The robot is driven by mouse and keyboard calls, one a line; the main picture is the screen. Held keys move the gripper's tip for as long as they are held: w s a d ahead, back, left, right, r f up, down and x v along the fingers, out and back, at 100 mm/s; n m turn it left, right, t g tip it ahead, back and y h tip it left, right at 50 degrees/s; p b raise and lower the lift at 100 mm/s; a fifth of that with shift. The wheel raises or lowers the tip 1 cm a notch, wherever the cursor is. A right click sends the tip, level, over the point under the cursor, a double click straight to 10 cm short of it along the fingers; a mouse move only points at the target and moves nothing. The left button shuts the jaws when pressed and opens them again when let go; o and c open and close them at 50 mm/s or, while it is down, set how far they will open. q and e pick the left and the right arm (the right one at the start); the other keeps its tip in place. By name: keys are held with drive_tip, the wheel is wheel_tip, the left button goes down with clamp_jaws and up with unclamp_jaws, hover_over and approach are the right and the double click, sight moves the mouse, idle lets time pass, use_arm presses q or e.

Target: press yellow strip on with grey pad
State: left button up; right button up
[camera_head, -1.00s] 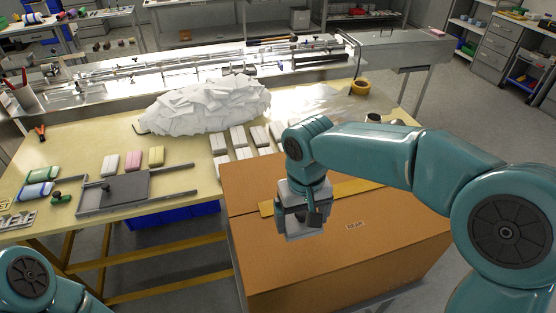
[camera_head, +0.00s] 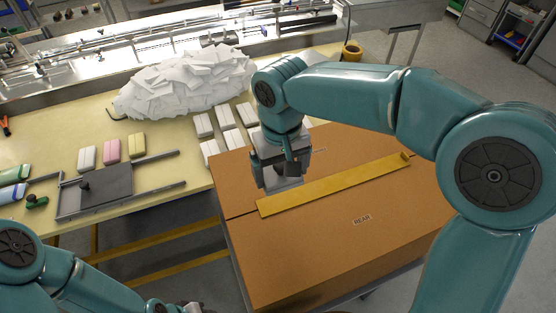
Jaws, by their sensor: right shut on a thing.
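The yellow strip (camera_head: 335,185) lies slantwise across the top of the brown cardboard box (camera_head: 300,255), in line with the box's seam. Its right end stands up slightly at the box's far right edge. My right gripper (camera_head: 283,180) points down over the box's far left part, just behind the strip's left half. It is shut on the grey pad (camera_head: 285,184), which shows only in part beneath the jaws. I cannot tell whether the pad touches the box. My left arm shows at the bottom left, but its gripper fingers are out of view.
A yellow table (camera_head: 150,208) stands behind and left of the box. It bears a white heap (camera_head: 190,82), several white blocks, a grey tray fixture (camera_head: 95,192) and coloured packs. A long metal machine (camera_head: 150,50) runs along the back. A tape roll (camera_head: 352,50) sits at the back right.

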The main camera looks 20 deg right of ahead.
drive_tip(key=shift+s+d, duration=0.25)
drive_tip(key=shift+s, duration=0.05)
drive_tip(key=shift+w+a+f+b, duration=0.1)
drive_tip(key=shift+a+f+b, duration=0.1)
drive_tip(key=shift+f+b, duration=0.2)
drive_tip(key=shift+d+f, duration=0.1)
drive_tip(key=shift+d, duration=0.05)
drive_tip(key=shift+f+b, duration=0.4)
drive_tip(key=shift+f, duration=0.1)
drive_tip(key=shift+f+b, duration=0.3)
drive_tip(key=shift+b, duration=0.05)
drive_tip(key=shift+f, duration=0.2)
drive_tip(key=shift+f+b, duration=1.8)
drive_tip(key=shift+f, duration=0.05)
